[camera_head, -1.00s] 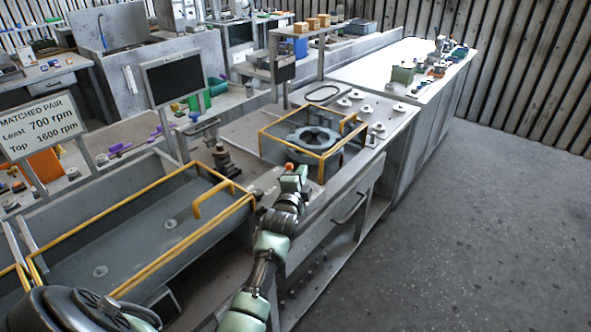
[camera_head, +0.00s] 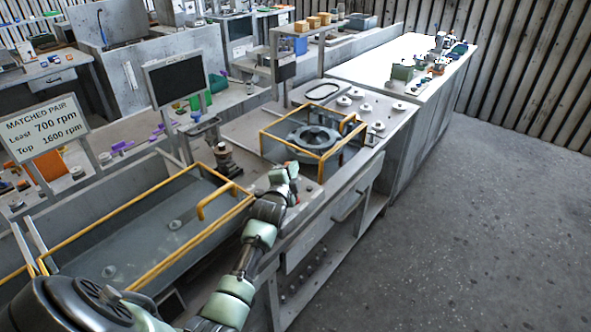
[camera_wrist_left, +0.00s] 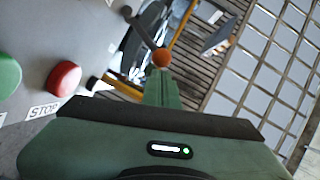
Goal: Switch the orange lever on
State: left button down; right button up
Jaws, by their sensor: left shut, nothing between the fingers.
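The orange lever shows in the left wrist view as an orange ball knob (camera_wrist_left: 161,57) on a thin grey rod, just beyond my left fingertips. Whether they touch it I cannot tell. In the head view I cannot make out the knob; my left gripper (camera_head: 284,172) covers that part of the bench, in front of the yellow-framed enclosure (camera_head: 262,143). My left gripper also shows in the left wrist view (camera_wrist_left: 161,84), with its green fingers shut and empty. My right gripper is in neither view.
A red button (camera_wrist_left: 64,78) with a STOP label and a green button (camera_wrist_left: 8,75) sit beside the lever in the wrist view. A yellow-railed trough (camera_head: 140,230) lies left of my arm. A sign (camera_head: 45,125) and dark screen (camera_head: 174,78) stand behind. Floor at right is clear.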

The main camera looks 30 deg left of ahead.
pick_arm(q)
notch_tip(320, 180, up, 20)
jog(key=b, duration=0.2)
jog(key=shift+b, duration=0.4)
jog(key=s+d+f+b, duration=0.3)
jog(key=s+d+f, duration=0.1)
jog(key=f, duration=0.5)
jog(key=s+d+f+m+b, duration=0.1)
jog(key=s+d+f+b, duration=0.3)
jog(key=f, duration=0.6)
jog(key=shift+s+d+f, duration=0.15)
jog(key=shift+s+d, duration=0.05)
jog(key=shift+s, duration=0.35)
